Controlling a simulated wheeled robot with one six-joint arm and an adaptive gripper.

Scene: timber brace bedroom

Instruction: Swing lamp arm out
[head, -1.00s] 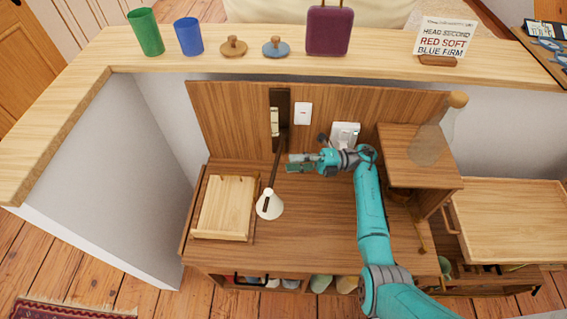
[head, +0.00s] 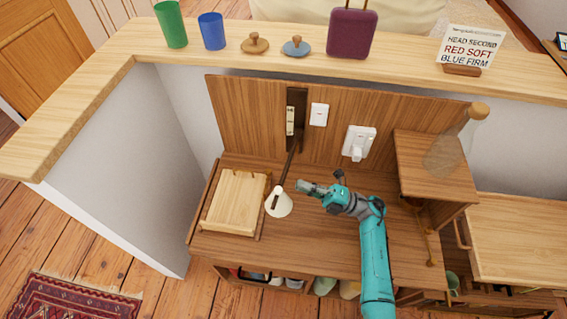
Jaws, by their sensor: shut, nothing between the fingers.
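The lamp has a dark thin arm (head: 289,160) that comes out from a dark slotted wall plate (head: 296,115) on the wooden back panel. Its cream shade (head: 279,203) hangs at the arm's near end, above the desk top beside the wooden tray. My gripper (head: 303,186) is shut and empty. Its tip points left and is just right of the lamp arm and shade. I cannot tell whether it touches the lamp.
A pale wooden tray (head: 236,203) sits left of the lamp. A white switch (head: 318,115) and a white socket with plug (head: 358,143) are on the back panel. A raised shelf (head: 430,168) with a clear bottle (head: 455,143) stands at right. Cups, lids and a sign line the ledge above.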

